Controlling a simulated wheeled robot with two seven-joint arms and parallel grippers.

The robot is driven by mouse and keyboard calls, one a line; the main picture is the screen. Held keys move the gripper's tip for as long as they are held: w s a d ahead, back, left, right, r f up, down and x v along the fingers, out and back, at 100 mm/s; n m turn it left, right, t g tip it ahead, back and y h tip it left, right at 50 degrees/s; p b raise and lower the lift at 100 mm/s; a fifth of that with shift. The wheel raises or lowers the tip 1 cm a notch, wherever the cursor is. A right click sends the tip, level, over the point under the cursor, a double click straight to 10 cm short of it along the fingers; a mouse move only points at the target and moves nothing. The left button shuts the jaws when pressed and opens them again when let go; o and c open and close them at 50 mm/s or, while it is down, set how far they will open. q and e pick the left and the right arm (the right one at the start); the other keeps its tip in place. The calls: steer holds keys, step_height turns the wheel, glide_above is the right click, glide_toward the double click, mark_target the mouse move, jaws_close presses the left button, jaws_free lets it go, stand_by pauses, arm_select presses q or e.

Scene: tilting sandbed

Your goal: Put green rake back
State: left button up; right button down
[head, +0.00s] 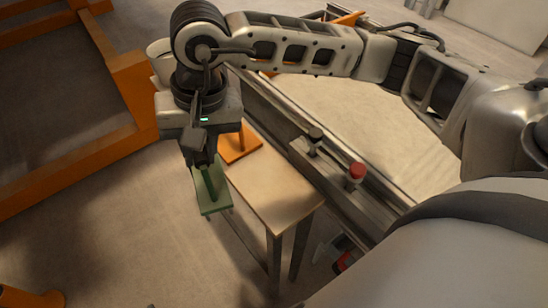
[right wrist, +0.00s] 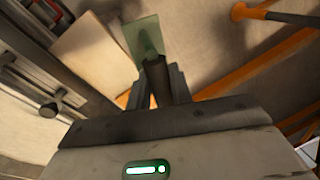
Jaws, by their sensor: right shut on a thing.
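The green rake (head: 214,198) hangs below my right gripper (head: 202,158), its flat green head beside the left edge of the small wooden table. My right gripper is shut on the rake's handle. In the right wrist view the green head (right wrist: 144,36) shows beyond the dark handle, which sits between the fingers (right wrist: 157,86). The wooden table (head: 278,194) is just right of the rake; the rake looks apart from its top, though the exact height is hard to judge. My left gripper is not in view.
The sandbed (head: 345,115) lies behind a metal rail with a black knob (head: 315,134) and a red knob (head: 356,171). Orange beams (head: 130,85) stand at left. Open floor lies front left.

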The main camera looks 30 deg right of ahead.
steer(key=s+d+r+m+t+h+b, duration=0.2)
steer(key=d+r+m+b, duration=0.1)
steer(key=d+m, duration=1)
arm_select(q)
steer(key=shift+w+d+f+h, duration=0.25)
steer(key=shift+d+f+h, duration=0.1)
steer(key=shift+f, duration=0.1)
arm_select(e)
step_height(320, 180, down, 10)
steer(key=m, duration=0.1)
steer(key=shift+w+a, duration=0.15)
steer(key=shift+a, duration=0.2)
steer(key=shift+f, duration=0.15)
steer(key=c, duration=1.3)
jaws_free()
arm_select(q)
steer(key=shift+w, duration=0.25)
arm_select(e)
steer(key=shift+o, duration=0.2)
